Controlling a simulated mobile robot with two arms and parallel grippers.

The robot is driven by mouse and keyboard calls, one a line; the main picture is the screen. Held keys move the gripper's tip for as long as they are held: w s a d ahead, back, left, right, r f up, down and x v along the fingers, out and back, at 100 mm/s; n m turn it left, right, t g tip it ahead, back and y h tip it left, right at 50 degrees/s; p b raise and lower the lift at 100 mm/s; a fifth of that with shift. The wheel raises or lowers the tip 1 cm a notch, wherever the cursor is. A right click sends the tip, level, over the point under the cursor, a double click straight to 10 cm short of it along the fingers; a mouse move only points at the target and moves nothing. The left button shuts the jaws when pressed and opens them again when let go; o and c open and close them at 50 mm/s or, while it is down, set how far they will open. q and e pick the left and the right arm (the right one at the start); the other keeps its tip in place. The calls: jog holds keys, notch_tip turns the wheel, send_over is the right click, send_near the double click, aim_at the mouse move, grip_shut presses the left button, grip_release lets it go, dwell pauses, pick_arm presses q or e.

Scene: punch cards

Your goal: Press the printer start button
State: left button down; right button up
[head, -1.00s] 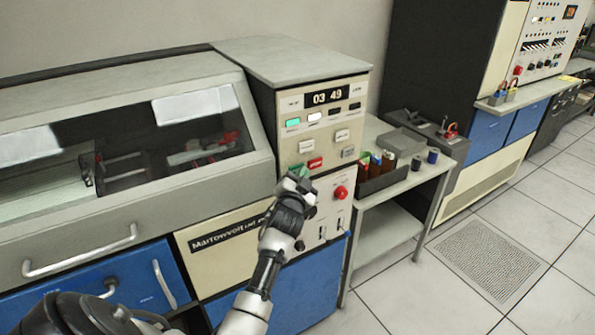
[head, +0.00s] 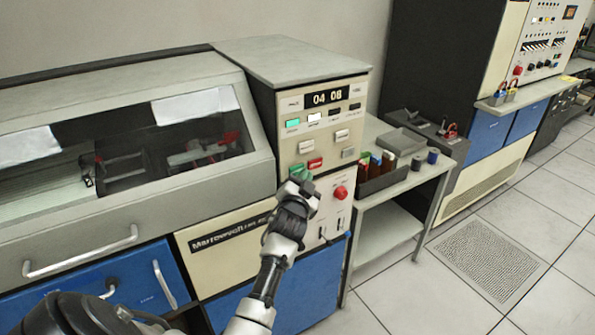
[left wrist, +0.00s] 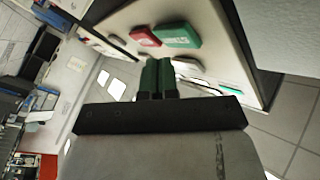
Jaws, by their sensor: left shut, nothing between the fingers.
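The printer's control panel (head: 300,130) carries a green button (head: 298,169) beside a red button (head: 315,163). In the left wrist view the green button (left wrist: 178,36) bears white lettering that looks like START, and the red button (left wrist: 145,36) sits to its left. My left gripper (head: 302,181) is in front of the panel, just below the green button. Its fingers (left wrist: 157,72) are shut together and empty. A small gap shows between the fingertips and the green button in the wrist view. My right gripper is not in view.
The counter display (head: 326,98) reads 04 08. A red knob (head: 341,193) is on the panel right of my gripper. A side table (head: 400,187) with a dark bin (head: 383,178) of bottles stands to the right. The floor beyond is clear.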

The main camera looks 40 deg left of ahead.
pick_arm(q)
jog(key=d, duration=0.1)
jog(key=s+d, duration=0.1)
jog(key=d, duration=0.1)
jog(key=s+d, duration=0.1)
jog(key=shift+d, duration=0.3)
dwell(0.9)
jog(key=s+d+f+g+h, duration=0.2)
jog(key=s+d+f, duration=0.15)
jog(key=f, duration=0.85)
jog(key=s+d+f+g+h, duration=0.25)
jog(key=s+f, duration=0.25)
jog(key=f, duration=0.6)
jog(key=s+d+f+g+h, duration=0.2)
jog(key=s+d+f+g, duration=0.15)
jog(key=f, duration=0.85)
jog(key=s+d+f+g, duration=0.2)
jog(key=s+f, duration=0.5)
jog(key=s, duration=0.3)
jog(key=s+d+f+g, duration=0.1)
jog(key=s+f+g, duration=0.2)
jog(key=s+f, duration=0.6)
jog(key=s+f+g, duration=0.2)
jog(key=s, duration=0.8)
jog(key=s+f+g, duration=0.2)
jog(key=s, duration=0.9)
jog(key=shift+f+n+h, duration=0.15)
jog(key=shift+n+h, duration=0.15)
jog(key=shift+h, duration=0.15)
jog(key=shift+a, duration=0.1)
